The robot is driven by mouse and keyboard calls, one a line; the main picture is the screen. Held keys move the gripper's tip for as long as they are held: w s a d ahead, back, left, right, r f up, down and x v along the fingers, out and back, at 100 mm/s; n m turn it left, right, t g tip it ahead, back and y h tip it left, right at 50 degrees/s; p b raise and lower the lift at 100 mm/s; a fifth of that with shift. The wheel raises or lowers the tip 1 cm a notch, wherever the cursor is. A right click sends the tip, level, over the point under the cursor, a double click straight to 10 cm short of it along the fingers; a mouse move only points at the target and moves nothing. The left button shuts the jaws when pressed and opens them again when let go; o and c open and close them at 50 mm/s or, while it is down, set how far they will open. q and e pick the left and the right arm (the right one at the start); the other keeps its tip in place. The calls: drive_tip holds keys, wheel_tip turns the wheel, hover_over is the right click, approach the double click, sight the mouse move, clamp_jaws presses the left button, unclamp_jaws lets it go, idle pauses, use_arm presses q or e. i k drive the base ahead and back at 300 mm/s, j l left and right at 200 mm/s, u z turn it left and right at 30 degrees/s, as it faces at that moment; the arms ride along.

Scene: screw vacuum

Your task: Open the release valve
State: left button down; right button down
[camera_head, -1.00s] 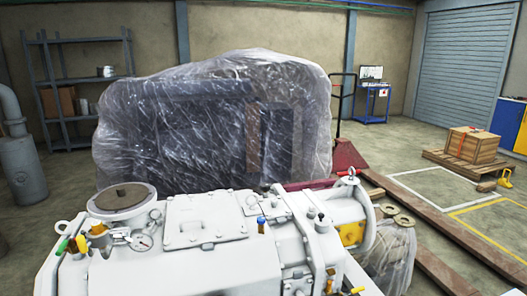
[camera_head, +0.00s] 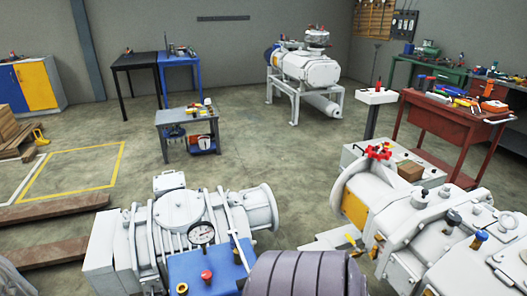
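A red valve handle (camera_head: 378,152) sits on top of that end. Yellow handles (camera_head: 372,246) and a blue-capped fitting (camera_head: 480,238) are on the pump's body. A second white machine (camera_head: 180,225) at the lower left carries a pressure gauge (camera_head: 201,233) and a red knob (camera_head: 206,275). I cannot tell which fitting is the release valve. Neither of my grippers shows in the view.
A grey ribbed cylinder (camera_head: 305,275) fills the bottom middle. A red tool cart (camera_head: 447,120), a grey cart (camera_head: 188,125) and another white pump (camera_head: 306,70) stand farther back. Wooden beams (camera_head: 50,210) lie at the left. The floor in the middle is clear.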

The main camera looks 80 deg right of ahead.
sight(206, 276)
drive_tip(key=z, duration=1.95)
